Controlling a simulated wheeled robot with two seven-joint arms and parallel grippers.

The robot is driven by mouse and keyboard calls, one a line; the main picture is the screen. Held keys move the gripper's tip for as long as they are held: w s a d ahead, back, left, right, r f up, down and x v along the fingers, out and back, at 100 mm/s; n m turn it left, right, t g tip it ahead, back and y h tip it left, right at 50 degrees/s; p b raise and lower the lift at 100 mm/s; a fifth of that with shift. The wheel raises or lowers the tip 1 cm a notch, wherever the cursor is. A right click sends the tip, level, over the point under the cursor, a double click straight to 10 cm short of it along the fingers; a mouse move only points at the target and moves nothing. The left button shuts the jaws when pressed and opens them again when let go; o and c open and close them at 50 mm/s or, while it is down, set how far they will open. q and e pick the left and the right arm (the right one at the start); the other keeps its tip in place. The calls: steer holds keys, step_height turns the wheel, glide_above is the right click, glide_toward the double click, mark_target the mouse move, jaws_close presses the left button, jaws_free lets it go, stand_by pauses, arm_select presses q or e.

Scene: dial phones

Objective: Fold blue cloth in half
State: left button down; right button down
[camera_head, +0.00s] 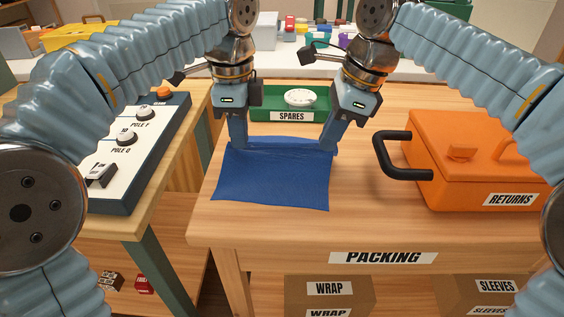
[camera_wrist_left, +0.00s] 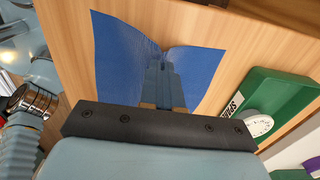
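The blue cloth (camera_head: 272,182) lies spread on the packing table, with its near edge flat on the wood. My left gripper (camera_head: 239,146) is at the cloth's far left corner. In the left wrist view its fingers (camera_wrist_left: 165,75) are together and the cloth (camera_wrist_left: 118,65) creases around their tips, so it looks shut on the cloth. My right gripper (camera_head: 327,146) is at the far right corner, its fingers close together at the cloth and looking shut on it. A crease runs along the far edge between the grippers. The exact pinch at the right tips is too small to see clearly.
A green SPARES tray (camera_head: 264,114) holding a white dial (camera_head: 300,97) stands just behind the cloth; it also shows in the left wrist view (camera_wrist_left: 262,92). An orange RETURNS box (camera_head: 470,150) with a black handle is at right. The table in front is clear.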

arm_select(q)
steer(key=c, duration=0.7)
jaws_free()
steer(key=shift+o, duration=0.4)
steer(key=o, duration=0.6)
arm_select(e)
steer(key=shift+r+p, duration=0.7)
steer(key=shift+r, duration=0.05)
arm_select(q)
steer(key=shift+r, duration=2.75)
arm_select(e)
steer(key=shift+f, duration=0.1)
jaws_free()
